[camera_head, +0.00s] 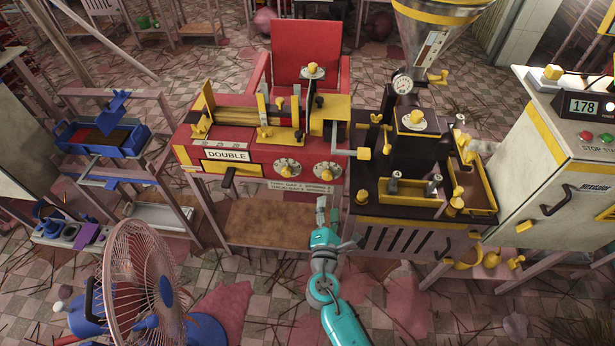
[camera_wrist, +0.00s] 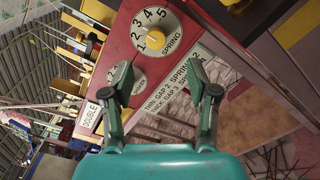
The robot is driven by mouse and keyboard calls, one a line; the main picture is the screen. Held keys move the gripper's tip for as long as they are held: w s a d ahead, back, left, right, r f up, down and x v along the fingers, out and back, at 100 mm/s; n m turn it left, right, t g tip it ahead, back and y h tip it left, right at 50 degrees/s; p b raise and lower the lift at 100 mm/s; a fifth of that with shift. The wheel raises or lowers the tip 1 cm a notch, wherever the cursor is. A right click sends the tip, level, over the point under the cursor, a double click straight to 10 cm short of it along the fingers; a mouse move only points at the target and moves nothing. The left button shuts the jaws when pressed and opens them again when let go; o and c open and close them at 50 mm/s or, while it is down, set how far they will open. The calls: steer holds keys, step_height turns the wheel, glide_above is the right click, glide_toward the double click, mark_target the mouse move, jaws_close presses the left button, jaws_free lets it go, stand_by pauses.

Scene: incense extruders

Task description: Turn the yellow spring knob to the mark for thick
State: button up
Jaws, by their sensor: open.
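The yellow spring knob (camera_wrist: 155,39) sits in a pale round dial numbered 1 to 5 and labelled SPRING. In the head view it is the right dial (camera_head: 328,171) on the red machine's front; which number it points to is unclear. A plate (camera_wrist: 170,88) reads THIN GAP 2 SPRING 2, with a THICK GAP 3 line below whose end is hard to read. My gripper (camera_wrist: 160,70) is open and empty, its fingers apart short of the knob. In the head view my gripper (camera_head: 328,208) is below and in front of the dial.
A second dial (camera_head: 287,167) is to the left, partly hidden by a finger in the wrist view. The DOUBLE sign (camera_head: 227,155) and a dark lever (camera_head: 228,176) are farther left. A yellow-ended crank (camera_head: 363,153) juts out to the right. A fan (camera_head: 140,275) stands front left.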

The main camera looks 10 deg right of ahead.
mark_target(328, 177)
steer(key=x, duration=1.1)
steer(key=shift+w+a+r, duration=0.15)
steer(key=shift+a+r, duration=0.05)
steer(key=shift+a, duration=0.1)
jaws_close()
